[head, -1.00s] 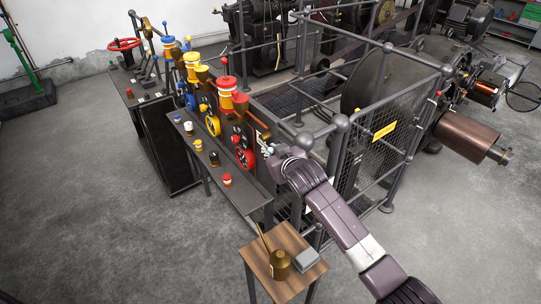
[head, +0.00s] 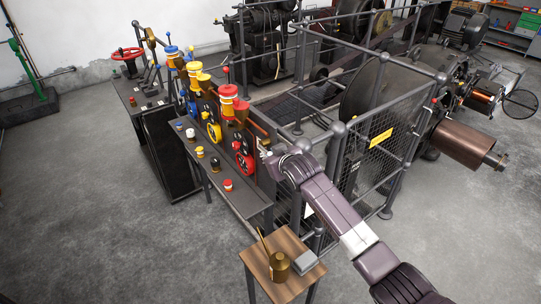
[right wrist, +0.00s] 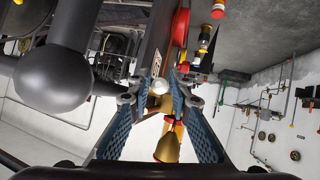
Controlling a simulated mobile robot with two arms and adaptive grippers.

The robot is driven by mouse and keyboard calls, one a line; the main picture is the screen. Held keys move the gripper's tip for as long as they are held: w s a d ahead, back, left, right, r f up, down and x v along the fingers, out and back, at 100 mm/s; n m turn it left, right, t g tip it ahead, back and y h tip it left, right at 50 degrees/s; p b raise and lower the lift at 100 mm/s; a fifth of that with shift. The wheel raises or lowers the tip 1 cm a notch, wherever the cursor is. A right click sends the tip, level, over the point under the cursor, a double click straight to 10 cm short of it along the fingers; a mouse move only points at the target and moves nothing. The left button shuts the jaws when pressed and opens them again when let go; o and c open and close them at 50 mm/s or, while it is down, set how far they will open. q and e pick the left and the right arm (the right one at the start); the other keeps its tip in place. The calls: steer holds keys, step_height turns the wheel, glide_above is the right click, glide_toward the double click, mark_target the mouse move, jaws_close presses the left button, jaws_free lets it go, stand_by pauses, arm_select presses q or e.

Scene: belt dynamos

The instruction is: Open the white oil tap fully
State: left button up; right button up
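A small white ball knob (right wrist: 160,86), which looks like the white oil tap's handle, shows in the right wrist view. It lies between and just beyond the tips of my right gripper (right wrist: 157,99). The two blue-padded fingers stand apart, one on each side, and I see no clear contact. In the head view my right gripper (head: 265,153) is at the near end of the control panel, beside the red wheel (head: 244,164). The tap itself is too small there to make out. How far the tap is turned cannot be told. My left gripper is not in view.
The panel carries several coloured cups and wheels. A small wooden table (head: 290,246) with a brass oil can (head: 280,266) is in front. The floor at left is clear.

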stand_by(0.3)
steer(key=v, duration=1.2)
stand_by(0.4)
